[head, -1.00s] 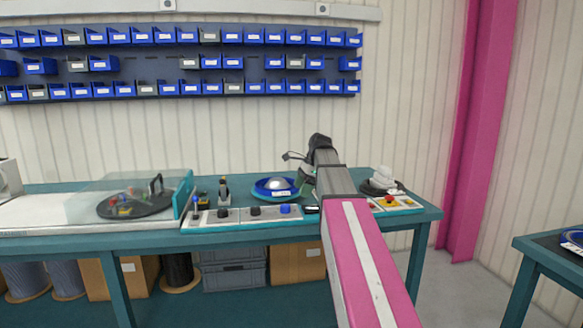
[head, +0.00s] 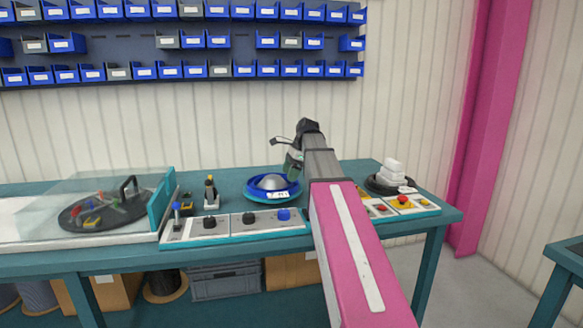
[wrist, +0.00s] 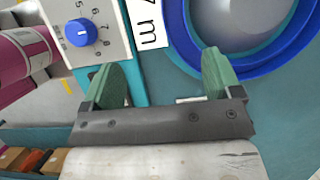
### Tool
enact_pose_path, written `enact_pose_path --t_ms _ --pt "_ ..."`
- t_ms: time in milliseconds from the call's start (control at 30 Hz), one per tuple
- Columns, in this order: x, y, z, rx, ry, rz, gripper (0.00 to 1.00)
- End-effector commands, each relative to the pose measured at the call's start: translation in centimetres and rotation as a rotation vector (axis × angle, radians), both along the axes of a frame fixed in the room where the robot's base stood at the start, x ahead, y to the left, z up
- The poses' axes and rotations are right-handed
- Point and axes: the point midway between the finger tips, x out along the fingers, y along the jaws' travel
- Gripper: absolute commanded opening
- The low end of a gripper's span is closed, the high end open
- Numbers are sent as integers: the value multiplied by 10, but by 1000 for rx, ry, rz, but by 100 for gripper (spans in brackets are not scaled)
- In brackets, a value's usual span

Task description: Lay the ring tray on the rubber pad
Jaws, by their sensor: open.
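The ring tray, a round blue dish (head: 252,192) with a silver dome in its middle and a white label on its front, sits on the teal bench. It also shows at the upper right of the wrist view (wrist: 187,58), cut off by the frame. My gripper (head: 293,163) is just right of the tray in the head view. In the wrist view my gripper (wrist: 162,82) has its two green fingers spread apart with nothing held, next to the near rim of the tray. I cannot tell which surface is the rubber pad.
A control panel (head: 232,228) with knobs runs along the bench front. A black dish with white blocks (head: 391,170) stands right, behind a button panel (head: 413,203). A clear-covered case (head: 140,190) stands left. Blue and grey bins hang on the wall. Another table (head: 566,268) is right.

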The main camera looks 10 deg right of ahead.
Motion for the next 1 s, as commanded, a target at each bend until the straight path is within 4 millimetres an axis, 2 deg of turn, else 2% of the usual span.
enact_pose_path --t_ms 200,433,633,933,967,1000 --pt "-1 16 -36 0 2 2 84" --pt "-1 27 -65 0 2 1 84" --pt "0 32 -77 0 0 1 84" --pt "0 33 -78 0 0 1 84" --pt "0 33 -78 0 0 0 81" --pt "0 32 -78 0 0 0 68"
